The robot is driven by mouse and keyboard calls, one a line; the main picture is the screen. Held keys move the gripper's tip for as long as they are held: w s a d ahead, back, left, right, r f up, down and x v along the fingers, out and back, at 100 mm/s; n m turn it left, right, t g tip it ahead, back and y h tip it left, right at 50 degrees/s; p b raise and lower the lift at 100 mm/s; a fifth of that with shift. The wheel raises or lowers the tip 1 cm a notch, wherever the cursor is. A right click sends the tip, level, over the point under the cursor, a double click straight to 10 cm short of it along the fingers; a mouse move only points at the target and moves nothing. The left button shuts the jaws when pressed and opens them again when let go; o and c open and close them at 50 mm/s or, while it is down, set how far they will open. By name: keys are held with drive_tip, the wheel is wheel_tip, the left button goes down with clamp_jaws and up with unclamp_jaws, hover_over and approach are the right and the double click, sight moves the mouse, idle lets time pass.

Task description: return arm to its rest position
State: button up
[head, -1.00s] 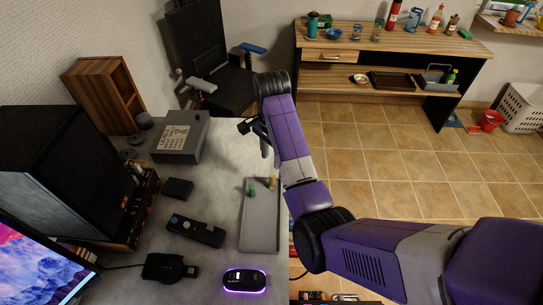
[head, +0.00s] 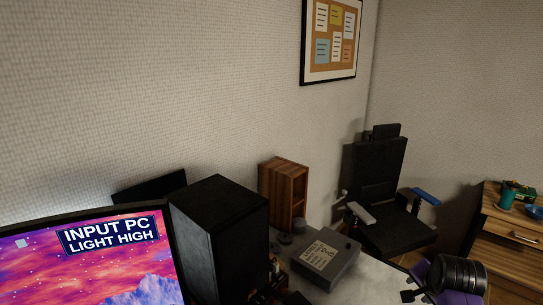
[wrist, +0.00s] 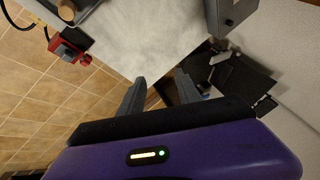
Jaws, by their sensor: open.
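My gripper (wrist: 160,88) is open in the wrist view, with its two grey fingers apart and nothing between them. It hangs over the edge of the pale desk top (wrist: 140,35), with the floor beyond. In the head view only a purple and black part of my arm shows at the bottom right; the fingers are out of that view.
A grey box (head: 325,258) stands on the desk beside a black speaker (head: 218,235) and a wooden shelf unit (head: 284,193). A monitor (head: 110,250) is at left. A black office chair (head: 385,200) stands behind the desk. A wooden sideboard (head: 505,235) is at right. Tiled floor (wrist: 40,85) shows in the wrist view.

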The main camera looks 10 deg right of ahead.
drive_tip(key=s+a+r+n+t+b, duration=0.1)
drive_tip(key=s+a+r+n+t, duration=0.1)
drive_tip(key=s+a+n+t, duration=0.65)
drive_tip(key=s+a+r+n+t, duration=0.3)
drive_tip(key=s+a+n, duration=0.2)
drive_tip(key=s+a, duration=0.65)
drive_tip(key=s+a+g+y, duration=0.1)
drive_tip(key=s+a, duration=0.3)
drive_tip(key=s, duration=0.6)
drive_tip(key=s+a+n+g+y+b, duration=0.1)
drive_tip(key=s+a, duration=0.3)
drive_tip(key=s, duration=0.6)
drive_tip(key=shift+s+f+g+y, duration=0.2)
drive_tip(key=shift+s+g+y, duration=0.15)
drive_tip(key=shift+y, duration=0.55)
drive_tip(key=shift+w, duration=0.1)
drive_tip(key=shift+c, duration=0.3)
